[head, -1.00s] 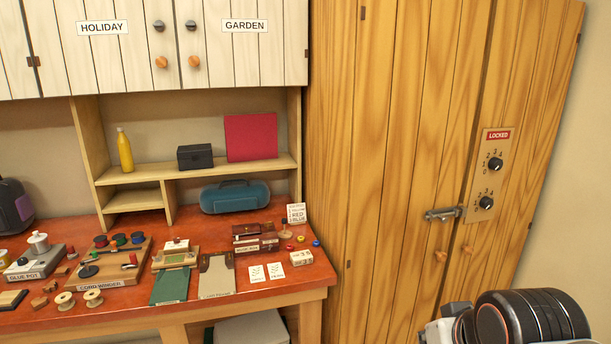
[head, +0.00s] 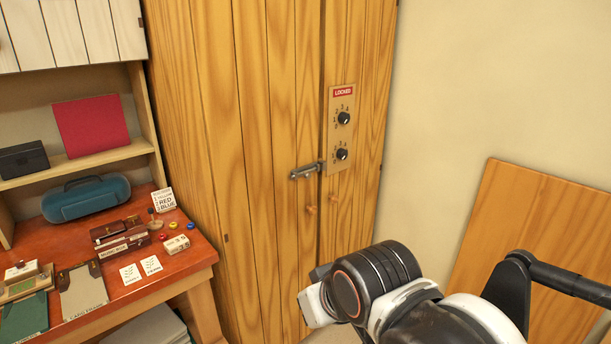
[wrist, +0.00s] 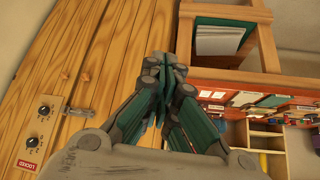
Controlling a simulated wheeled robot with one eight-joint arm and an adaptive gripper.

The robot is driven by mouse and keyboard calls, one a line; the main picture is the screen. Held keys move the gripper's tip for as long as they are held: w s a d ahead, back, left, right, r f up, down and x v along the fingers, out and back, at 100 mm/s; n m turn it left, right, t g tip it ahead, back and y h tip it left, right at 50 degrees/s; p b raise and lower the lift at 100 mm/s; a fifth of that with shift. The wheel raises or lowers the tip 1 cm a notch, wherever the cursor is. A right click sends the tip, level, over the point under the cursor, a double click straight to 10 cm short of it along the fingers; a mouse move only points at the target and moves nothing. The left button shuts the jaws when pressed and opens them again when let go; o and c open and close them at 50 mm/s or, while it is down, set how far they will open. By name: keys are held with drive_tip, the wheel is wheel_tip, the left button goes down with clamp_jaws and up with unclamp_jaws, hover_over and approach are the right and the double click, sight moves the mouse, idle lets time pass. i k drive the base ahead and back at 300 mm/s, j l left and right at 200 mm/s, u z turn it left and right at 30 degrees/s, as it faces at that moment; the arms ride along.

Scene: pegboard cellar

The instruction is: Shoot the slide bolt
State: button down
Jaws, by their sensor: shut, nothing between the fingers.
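The slide bolt (head: 307,170) is a grey metal bolt lying across the seam of the tall wooden cupboard doors (head: 270,120), just left of the lock plate. In the wrist view the bolt (wrist: 80,112) shows at left, beside the plate. The plate (head: 342,130) carries a red LOCKED label (head: 343,92) and two black dials. My gripper (wrist: 160,62) is shut and empty, apart from the bolt and to its right in the wrist view. In the head view my arm shows at lower right, below the bolt; the fingertips are hidden there.
Two wooden knobs (head: 322,204) sit below the bolt. A red workbench (head: 190,262) with boxes, cards and a teal case (head: 87,198) stands left of the cupboard. A wooden board (head: 530,220) leans on the right wall. Bare wall lies between cupboard and board.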

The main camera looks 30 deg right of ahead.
sight(306, 174)
drive_tip(key=i+z, duration=0.35)
drive_tip(key=i+j+z, duration=0.15)
drive_tip(key=i+z, duration=0.15)
drive_tip(key=i+l, duration=0.1)
drive_tip(key=j, duration=0.1)
